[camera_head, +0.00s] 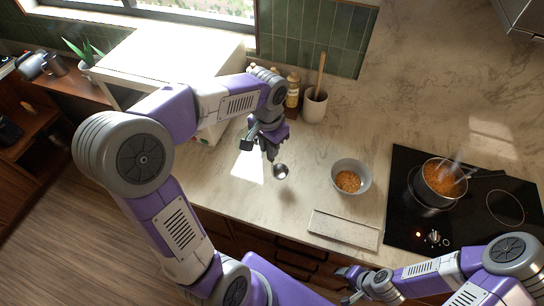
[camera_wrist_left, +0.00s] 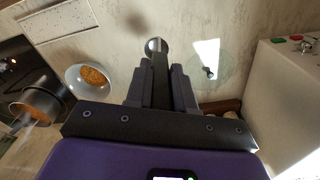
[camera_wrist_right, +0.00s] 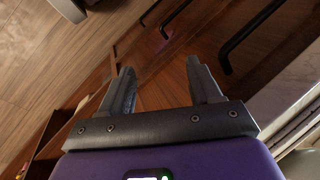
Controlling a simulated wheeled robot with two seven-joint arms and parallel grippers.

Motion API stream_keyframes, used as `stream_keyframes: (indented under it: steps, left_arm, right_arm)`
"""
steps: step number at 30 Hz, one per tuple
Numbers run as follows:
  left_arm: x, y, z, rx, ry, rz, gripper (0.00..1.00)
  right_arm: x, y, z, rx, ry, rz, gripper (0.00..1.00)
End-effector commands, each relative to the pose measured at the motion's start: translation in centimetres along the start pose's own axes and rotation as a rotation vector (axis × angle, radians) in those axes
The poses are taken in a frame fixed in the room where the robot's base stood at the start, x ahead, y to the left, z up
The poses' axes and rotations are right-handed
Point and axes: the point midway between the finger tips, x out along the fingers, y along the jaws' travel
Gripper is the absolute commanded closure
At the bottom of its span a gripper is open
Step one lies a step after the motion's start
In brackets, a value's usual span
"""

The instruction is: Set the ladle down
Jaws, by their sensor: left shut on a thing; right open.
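The ladle (camera_head: 280,171) hangs from my left gripper (camera_head: 269,150), its round metal bowl down and to the right of the fingers, above the pale counter. In the left wrist view the ladle's bowl (camera_wrist_left: 155,46) shows beyond the fingers of my left gripper (camera_wrist_left: 160,75), which are shut on its dark handle. Whether the bowl touches the counter is hard to tell; a soft shadow lies apart from it. My right gripper (camera_head: 352,286) is open and empty in front of the drawers; its spread fingers (camera_wrist_right: 163,75) show in the right wrist view.
A grey bowl (camera_head: 337,181) of orange food stands right of the ladle. A pale rectangular tray (camera_head: 343,229) lies near the front edge. A steaming pot (camera_head: 428,193) stands on the black cooktop (camera_head: 402,226). A utensil crock (camera_head: 314,106) stands at the back. Counter between ladle and bowl is clear.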

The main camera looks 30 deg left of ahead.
Motion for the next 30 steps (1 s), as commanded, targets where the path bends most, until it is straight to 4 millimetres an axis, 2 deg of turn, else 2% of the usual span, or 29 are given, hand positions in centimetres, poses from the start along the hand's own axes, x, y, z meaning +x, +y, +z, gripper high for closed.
stream_keyframes:
  steps: [9, 22, 23, 24, 27, 30]
  left_arm:
    - [3.8, 0.0, 0.1, 0.000, -0.001, 0.000, 1.00]
    - [4.5, 0.0, 0.1, 0.000, 0.002, 0.000, 1.00]
    - [4.5, 0.0, 0.1, 0.000, 0.001, 0.000, 0.74]
    - [4.4, 0.0, 0.1, 0.000, 0.001, 0.000, 0.68]
    - [4.4, 0.0, 0.1, 0.000, 0.001, 0.000, 0.52]
    - [4.4, 0.0, 0.1, 0.000, 0.001, 0.000, 0.51]
  right_arm:
    - [0.4, 0.1, -0.1, 0.000, 0.001, 0.000, 0.37]
    - [0.7, 0.2, -0.1, 0.000, 0.001, 0.000, 0.37]
    - [0.7, 0.2, -0.1, 0.000, 0.001, 0.000, 0.37]
    - [0.6, 0.2, -0.1, 0.000, 0.001, 0.000, 0.37]
    - [0.6, 0.2, -0.1, 0.000, 0.001, 0.000, 0.37]
    - [0.6, 0.2, -0.1, 0.000, 0.001, 0.000, 0.37]
